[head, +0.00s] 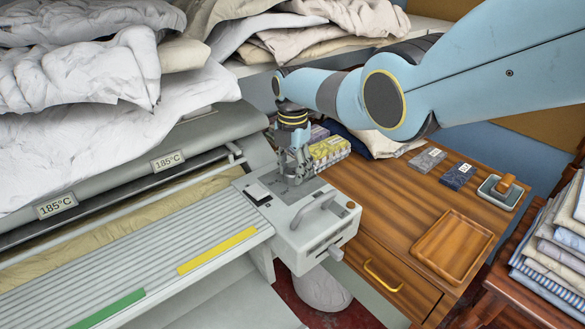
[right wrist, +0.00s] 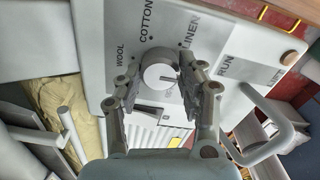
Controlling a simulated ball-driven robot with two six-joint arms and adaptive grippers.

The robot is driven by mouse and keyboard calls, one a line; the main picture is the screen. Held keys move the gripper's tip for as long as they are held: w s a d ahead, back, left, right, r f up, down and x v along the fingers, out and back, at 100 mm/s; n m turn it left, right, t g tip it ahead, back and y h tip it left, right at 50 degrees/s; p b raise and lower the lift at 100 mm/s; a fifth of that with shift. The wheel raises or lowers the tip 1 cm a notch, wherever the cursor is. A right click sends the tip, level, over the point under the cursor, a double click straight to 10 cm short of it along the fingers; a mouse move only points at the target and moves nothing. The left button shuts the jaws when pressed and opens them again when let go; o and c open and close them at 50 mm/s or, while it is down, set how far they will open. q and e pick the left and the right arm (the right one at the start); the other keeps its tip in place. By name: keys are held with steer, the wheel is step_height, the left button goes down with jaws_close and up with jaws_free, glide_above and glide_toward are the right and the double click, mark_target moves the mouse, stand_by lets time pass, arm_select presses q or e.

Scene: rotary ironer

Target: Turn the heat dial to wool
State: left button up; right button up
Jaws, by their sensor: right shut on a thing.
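The heat dial (right wrist: 158,76) is a round pale knob on the grey control panel (right wrist: 108,22). The words WOOL, COTTON and LINEN are printed around it in the right wrist view, with WOOL on the left, COTTON above and LINEN on the right. A small dark mark shows on the dial's face; I cannot tell which word it indicates. My right gripper (right wrist: 161,70) points at the panel and is shut on the dial, one finger on each side. In the head view my right gripper (head: 290,178) hides the dial on the ironer's end box (head: 318,232). My left gripper is not in view.
A curved handle (right wrist: 265,125) stands out beside the RUN marking. The ironer's roller (head: 200,140) and white linens (head: 90,70) are on the left. A wooden cabinet (head: 390,205) with a tray (head: 453,247) and small boxes (head: 428,158) is on the right.

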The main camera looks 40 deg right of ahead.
mark_target(293, 171)
steer(key=o, duration=1.1)
steer(key=shift+o, duration=0.2)
steer(key=shift+r, duration=0.1)
step_height(293, 171, up, 12)
